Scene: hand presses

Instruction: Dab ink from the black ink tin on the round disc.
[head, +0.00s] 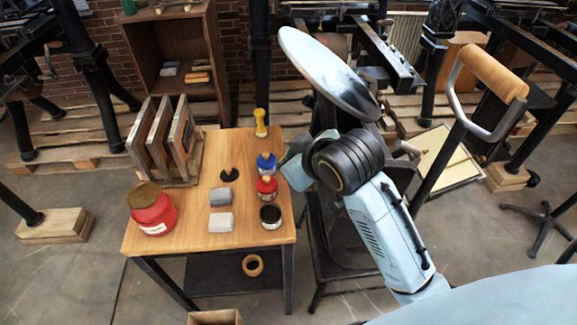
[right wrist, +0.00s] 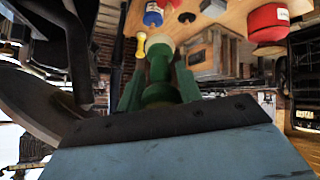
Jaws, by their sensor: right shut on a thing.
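The black ink tin (head: 270,222) stands open at the near right corner of the wooden table in the head view. The round disc (head: 322,70) is a tilted pale metal plate on the press, right of the table. My right gripper (head: 290,166) is over the table's right edge, beyond the black tin and below the disc. In the right wrist view my right gripper (right wrist: 160,92) is shut on a dabber (right wrist: 158,70) with a green handle and a pale rounded end. The dabber is apart from the tin and is not clear in the head view. My left gripper is not in view.
A red ink tin (head: 266,195) and a blue ink tin (head: 265,168) line up beyond the black one. A yellow-handled object (head: 261,124) stands at the back. A red can (head: 153,216), grey blocks (head: 220,222) and wooden frames (head: 165,140) occupy the left and middle.

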